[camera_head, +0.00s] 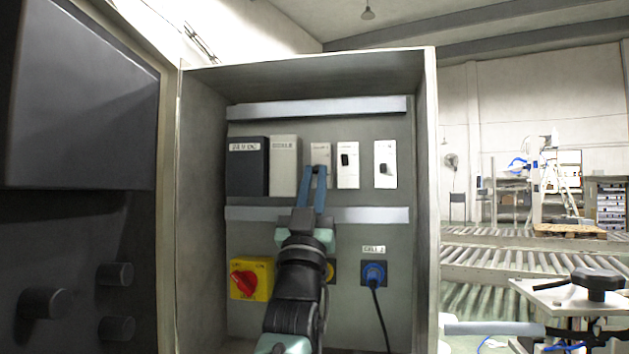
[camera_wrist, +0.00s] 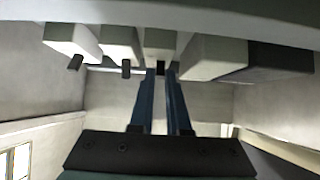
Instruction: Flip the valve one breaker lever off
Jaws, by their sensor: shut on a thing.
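The gripped breaker (camera_head: 320,150) is a narrow pale module in the middle of the upper row in the open cabinet. Its small label is too small to read for certain. My gripper (camera_head: 318,172) has its blue fingers at the front of this module, shut on its small dark lever. In the wrist view, my gripper (camera_wrist: 161,72) reaches up to the same breaker (camera_wrist: 160,40), with the dark lever mostly hidden between the fingertips. The fingers and arm hide the module's lower part.
Two white breakers with dark levers, a near one (camera_head: 348,165) and a far one (camera_head: 385,164), stand to the right. A pale module (camera_head: 284,165) and a dark power supply (camera_head: 246,172) are left. Below are a red rotary switch (camera_head: 243,279) and blue plug (camera_head: 374,274). Cabinet walls enclose the sides.

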